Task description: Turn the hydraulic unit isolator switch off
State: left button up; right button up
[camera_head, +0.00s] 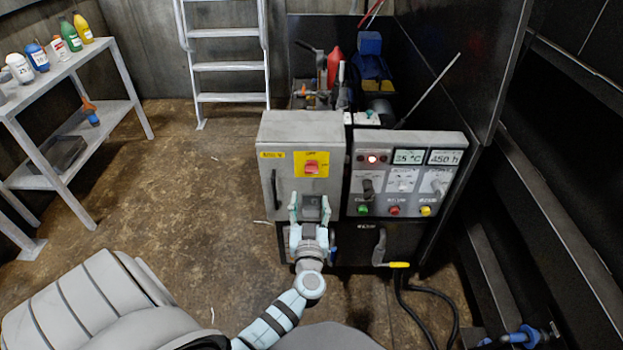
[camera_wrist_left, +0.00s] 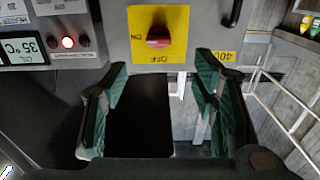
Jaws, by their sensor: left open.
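The isolator switch (camera_head: 312,167) is a red knob on a yellow plate on the front of a grey electrical box (camera_head: 272,133). It also shows in the left wrist view as a red knob (camera_wrist_left: 158,38) on a yellow plate marked ON and OFF, upside down there. My left gripper (camera_head: 311,200) is open and empty in front of the box, just below the switch in the head view. In the left wrist view the fingers (camera_wrist_left: 160,85) stand apart, with the switch beyond them, not touched. My right gripper is not in view.
A control panel (camera_head: 408,148) with a lit red lamp, displays and buttons adjoins the box on the right. A shelf (camera_head: 66,68) with bottles and a ladder (camera_head: 230,67) stand to the left. The floor between is mostly clear.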

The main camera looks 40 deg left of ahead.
aim_at(311, 173)
pick_arm(q)
jog(key=b+x, duration=0.3)
jog(key=x, duration=0.8)
jog(key=shift+w+a+f+b, duration=0.1)
jog(key=shift+w+b, duration=0.2)
jog(key=shift+b, duration=0.1)
jog(key=c, duration=1.2)
